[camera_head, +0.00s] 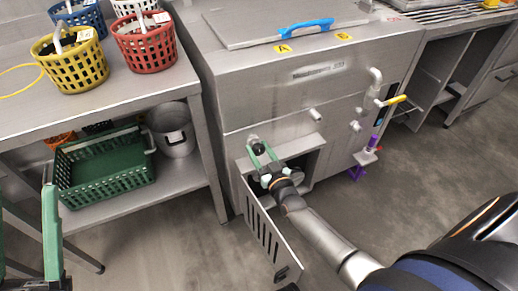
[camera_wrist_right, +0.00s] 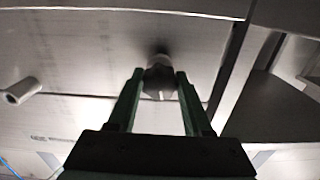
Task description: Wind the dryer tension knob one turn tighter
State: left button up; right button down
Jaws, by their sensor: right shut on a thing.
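The tension knob (camera_head: 258,149) is a small dark knob on the front of the steel machine (camera_head: 300,90), above an open compartment. My right gripper (camera_head: 260,145) reaches it from the front, with one green finger on each side, and is shut on it. In the right wrist view the knob (camera_wrist_right: 159,80) sits between the fingertips (camera_wrist_right: 159,72), with a pale mark on its face. My left gripper (camera_head: 26,200) shows at the left edge, its green fingers wide apart and nothing seen between them.
A slotted door (camera_head: 268,232) hangs open below my right gripper. A yellow-handled valve (camera_head: 394,100) and a purple-handled part (camera_head: 372,145) stick out at the machine's right. A bench at left holds coloured baskets (camera_head: 70,62), with a green crate (camera_head: 105,168) and a pot (camera_head: 172,130) below.

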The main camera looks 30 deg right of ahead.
pick_arm(q)
jog(key=shift+r, duration=0.15)
pick_arm(e)
jog(key=shift+m, duration=1)
jog(key=shift+f, duration=0.1)
jog(key=shift+c, duration=1.6)
grip_release()
pick_arm(q)
jog(key=shift+r, duration=0.1)
pick_arm(e)
jog(key=shift+s, duration=0.1)
jog(key=shift+s, duration=0.3)
jog(key=shift+s+a+p, duration=0.1)
jog(key=shift+s+p, duration=0.6)
jog(key=shift+s, duration=0.55)
jog(key=p, duration=0.2)
send_near(260, 152)
jog(key=s, duration=0.1)
pick_arm(q)
jog(key=w+f+n+g+y, duration=0.1)
jog(key=w+f+n+y, duration=0.2)
jog(key=f, duration=0.3)
jog(key=w+a+f+n+g+y, duration=0.1)
jog(key=w+f+n+y, duration=0.2)
jog(key=f+y, duration=0.2)
jog(key=shift+w+a+f+n+g, duration=0.3)
jog(key=shift+w+f+g, duration=0.1)
jog(key=shift+f, duration=0.1)
pick_arm(e)
jog(key=shift+s, duration=0.4)
